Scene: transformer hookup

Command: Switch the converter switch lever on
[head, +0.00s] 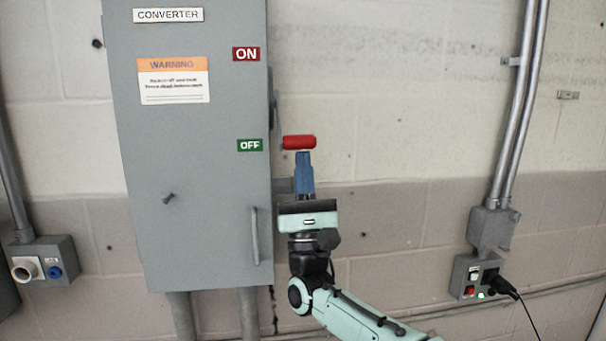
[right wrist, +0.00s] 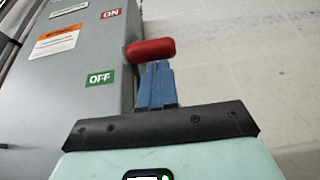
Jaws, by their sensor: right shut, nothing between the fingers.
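The grey converter box (head: 200,225) hangs on the wall, with a red ON label (head: 246,54) above a green OFF label (head: 250,145) near its right edge. The switch lever (head: 299,142) has a red handle and sticks out at the box's right side, level with OFF. It also shows in the right wrist view (right wrist: 150,50). My right gripper (head: 305,160) is shut and empty, its blue fingers pointing up just below the red handle. The fingertips look close to or touching the handle's underside; I cannot tell which. My left gripper is not in view.
A small outlet box (head: 466,277) with a plugged black cord and conduits (head: 515,110) is on the wall at right. Another small socket box (head: 43,262) is at lower left. The wall above and right of the lever is clear.

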